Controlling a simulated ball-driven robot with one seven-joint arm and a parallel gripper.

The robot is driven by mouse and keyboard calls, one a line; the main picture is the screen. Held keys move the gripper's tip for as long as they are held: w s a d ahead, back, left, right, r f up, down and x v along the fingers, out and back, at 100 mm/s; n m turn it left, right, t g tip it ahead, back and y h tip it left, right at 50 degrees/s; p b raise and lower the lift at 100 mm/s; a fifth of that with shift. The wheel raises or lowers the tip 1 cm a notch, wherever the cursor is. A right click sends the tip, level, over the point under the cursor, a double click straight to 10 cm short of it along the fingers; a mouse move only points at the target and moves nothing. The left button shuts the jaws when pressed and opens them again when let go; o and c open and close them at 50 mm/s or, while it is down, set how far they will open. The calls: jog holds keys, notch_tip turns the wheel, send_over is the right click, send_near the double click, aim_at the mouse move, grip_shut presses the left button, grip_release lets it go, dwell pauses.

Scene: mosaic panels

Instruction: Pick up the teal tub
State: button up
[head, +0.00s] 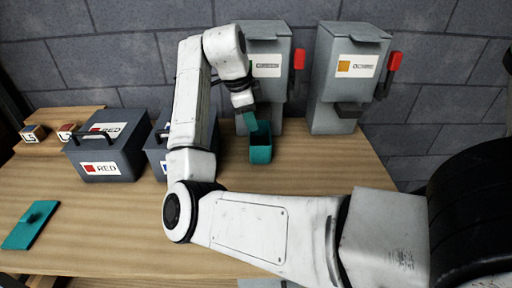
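The teal tub (261,150) is an open-topped container in front of the left grey dispenser. A teal strip rises from its rim toward the upper left. My gripper (244,107) points down at the upper end of this strip and overlaps it in the picture. The fingers are too small and partly hidden to tell whether they are open or shut on it. I cannot tell whether the tub's base rests on the table.
Two grey dispensers (347,80) with red levers stand at the back. A grey box labelled RED (120,150) stands left, with another box (157,155) partly behind my arm. A teal lid (22,236) and small blocks (33,133) lie left. The wooden table (110,230) has free room at front.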

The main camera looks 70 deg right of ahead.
send_over(262, 147)
jog(key=w+a, duration=0.1)
jog(key=w, duration=0.1)
notch_tip(262, 147, down, 5)
jog(key=shift+s+a+x, duration=0.1)
jog(key=shift+s+x, duration=0.05)
jog(key=shift+x, duration=0.8)
jog(key=shift+s+a+x, duration=0.1)
jog(key=shift+s+x, duration=0.05)
jog(key=shift+x, duration=0.75)
jog(key=shift+s+a+x, duration=0.1)
jog(key=shift+x, duration=0.85)
jog(key=shift+c, duration=0.5)
grip_shut()
